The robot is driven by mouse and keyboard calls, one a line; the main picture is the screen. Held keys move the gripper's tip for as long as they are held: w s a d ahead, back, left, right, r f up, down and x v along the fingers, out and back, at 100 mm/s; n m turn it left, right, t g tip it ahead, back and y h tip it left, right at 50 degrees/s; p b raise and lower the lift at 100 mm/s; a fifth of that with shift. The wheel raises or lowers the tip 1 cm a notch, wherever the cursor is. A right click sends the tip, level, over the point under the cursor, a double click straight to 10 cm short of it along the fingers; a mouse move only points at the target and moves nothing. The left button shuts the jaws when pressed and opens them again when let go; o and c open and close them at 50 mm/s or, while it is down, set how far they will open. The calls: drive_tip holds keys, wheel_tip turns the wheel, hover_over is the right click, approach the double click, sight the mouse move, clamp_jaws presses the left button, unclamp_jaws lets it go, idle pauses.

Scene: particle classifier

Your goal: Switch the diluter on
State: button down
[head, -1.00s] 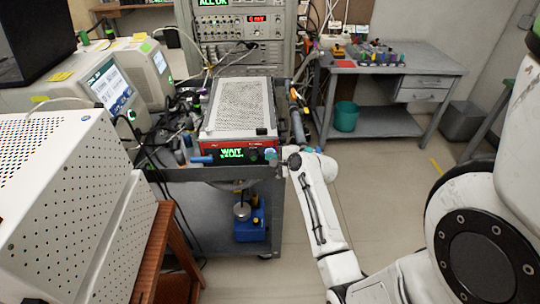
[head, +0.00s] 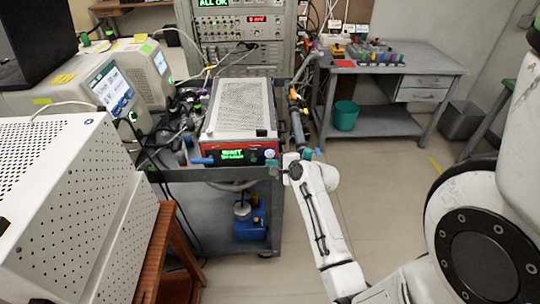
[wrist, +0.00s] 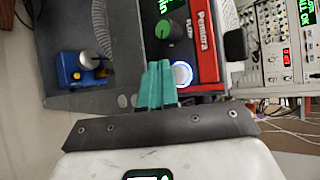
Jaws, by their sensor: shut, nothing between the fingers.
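A red-fronted unit (head: 212,146) with a perforated grey top and a green display reading "WAIT" stands on the cart; no diluter label is legible. In the wrist view its red panel (wrist: 208,45) carries a green-marked flow knob (wrist: 170,30) and a round button (wrist: 182,73) with a lit blue-white ring. My gripper (wrist: 158,66) is shut and empty. Its teal fingertips are in front of the panel, just left of the lit button and below the knob in the wrist view. I cannot tell whether they touch. In the head view my gripper (head: 273,164) is at the panel's right end.
The grey cart (head: 200,210) has a blue pump-like device (head: 250,224) on its lower shelf. Cables and tubes crowd the cart left of the unit. A perforated white cabinet (head: 60,180) stands at the left. A grey desk (head: 385,65) is behind right, with open floor before it.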

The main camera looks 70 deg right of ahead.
drive_tip(key=shift+a, duration=0.1)
drive_tip(key=a+p, duration=0.1)
drive_tip(key=s+a+p, duration=0.1)
drive_tip(key=a, duration=0.1)
drive_tip(key=s+a+p, duration=0.1)
drive_tip(key=shift+a, duration=0.25)
idle(1.0)
drive_tip(key=w+a+f+n+g+y, duration=0.1)
drive_tip(key=a+f+n+g+y, duration=0.15)
drive_tip(key=a+n, duration=0.6)
drive_tip(key=w+a+f+n+g+y, duration=0.1)
drive_tip(key=a+n+y, duration=0.35)
drive_tip(key=a, duration=0.65)
drive_tip(key=s+a+r+n+g+h+b, duration=0.1)
drive_tip(key=s+a+r+n+g, duration=0.1)
drive_tip(key=s+a+n+g, duration=0.5)
drive_tip(key=s+a+n, duration=0.3)
drive_tip(key=s+n, duration=0.2)
drive_tip(key=n, duration=0.1)
drive_tip(key=shift+s+a+n, duration=0.2)
drive_tip(key=shift+a+n, duration=0.1)
drive_tip(key=shift+a, duration=0.05)
